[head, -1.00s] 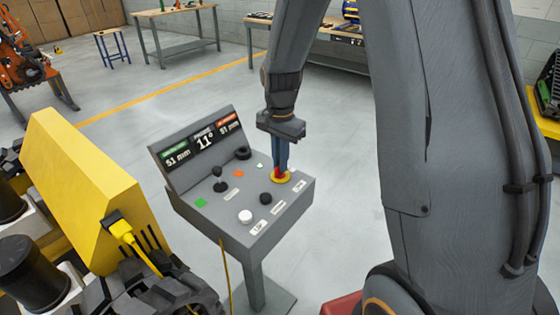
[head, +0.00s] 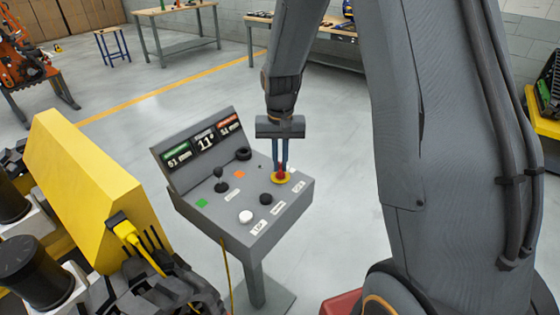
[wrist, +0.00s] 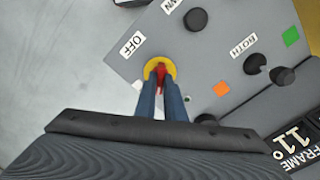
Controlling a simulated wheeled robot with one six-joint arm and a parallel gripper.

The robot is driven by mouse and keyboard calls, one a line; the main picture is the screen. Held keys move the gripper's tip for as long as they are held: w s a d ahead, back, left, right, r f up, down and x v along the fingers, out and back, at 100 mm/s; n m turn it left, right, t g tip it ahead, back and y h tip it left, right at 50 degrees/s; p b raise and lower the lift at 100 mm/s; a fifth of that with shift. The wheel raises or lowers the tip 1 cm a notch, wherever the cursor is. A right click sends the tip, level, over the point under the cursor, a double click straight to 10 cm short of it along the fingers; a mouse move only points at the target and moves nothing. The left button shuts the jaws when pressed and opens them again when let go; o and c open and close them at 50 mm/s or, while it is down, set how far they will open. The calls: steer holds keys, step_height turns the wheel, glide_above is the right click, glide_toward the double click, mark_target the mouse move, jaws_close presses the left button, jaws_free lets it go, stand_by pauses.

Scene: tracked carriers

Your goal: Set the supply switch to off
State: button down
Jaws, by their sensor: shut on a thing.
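The supply switch is a red handle (head: 281,170) on a round yellow plate (head: 287,181), at the right side of the grey control console (head: 235,236). My gripper (head: 281,168) points down with its two blue fingers shut on the red handle. In the wrist view my gripper (wrist: 160,84) has one finger on each side of the red handle (wrist: 161,70), over the yellow plate (wrist: 152,66). The OFF label (wrist: 132,43) lies beside the plate, clear of the fingers. The fingers partly hide the handle, so I cannot tell exactly where it points.
The console also carries a joystick (head: 220,182), a black knob (head: 266,198), a white button (head: 246,217), a green square (head: 201,203) and an orange square (head: 239,174). Its display (head: 204,143) stands behind. A yellow machine (head: 85,190) is close on the left.

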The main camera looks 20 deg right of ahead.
mark_target(280, 166)
steer(key=n, duration=0.5)
steer(key=shift+r+p, duration=0.1)
steer(key=shift+p, duration=0.25)
steer(key=shift+n, duration=2.5)
steer(key=c, duration=1.8)
jaws_free()
steer(key=shift+c, duration=0.2)
steer(key=shift+r+b, duration=0.9)
steer(key=shift+r, duration=3)
